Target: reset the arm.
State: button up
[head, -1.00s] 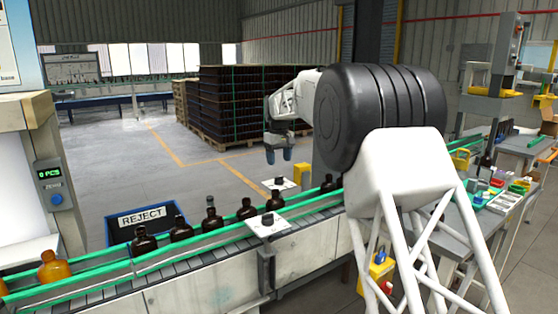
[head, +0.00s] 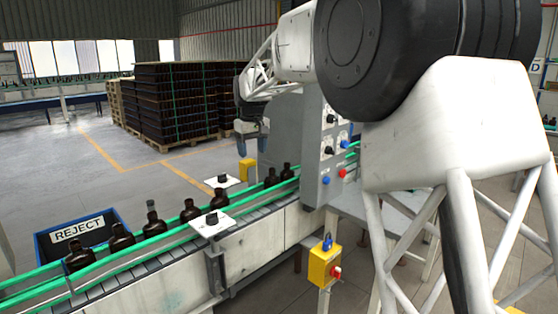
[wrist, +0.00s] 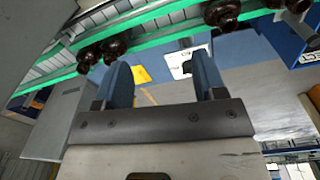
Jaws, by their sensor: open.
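My gripper (head: 251,137) hangs at the far side of the conveyor in the head view, above the floor between the belt and the pallet stack. In the wrist view my gripper (wrist: 165,84) shows two blue fingers spread apart with nothing between them. Several dark amber bottles (head: 190,210) stand upright in a row on the conveyor (head: 150,262) with green rails. Bottles (wrist: 103,50) also show along the top of the wrist view, apart from the fingers.
A blue reject bin (head: 100,221) stands behind the belt at left. A grey control box (head: 322,150) stands over the belt to the right of my gripper. A yellow box (head: 247,171) is below my gripper. Pallets of dark bottles (head: 175,100) stand behind.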

jog(key=s+d+m+t, duration=0.1)
jog(key=s+d+m, duration=0.1)
jog(key=s+d, duration=0.9)
jog(key=s+d+m, duration=0.2)
jog(key=s+d, duration=0.5)
jog(key=s, duration=0.8)
jog(key=s+d+f+m, duration=0.1)
jog(key=s+d+f, duration=0.2)
jog(key=s, duration=0.6)
jog(key=s+d+f+m, duration=0.1)
jog(key=s+d+f, duration=0.2)
jog(key=s, duration=0.6)
jog(key=s+d+f+m+t, duration=0.1)
jog(key=s+d+f, duration=0.2)
jog(key=s+f, duration=0.3)
jog(key=s, duration=0.4)
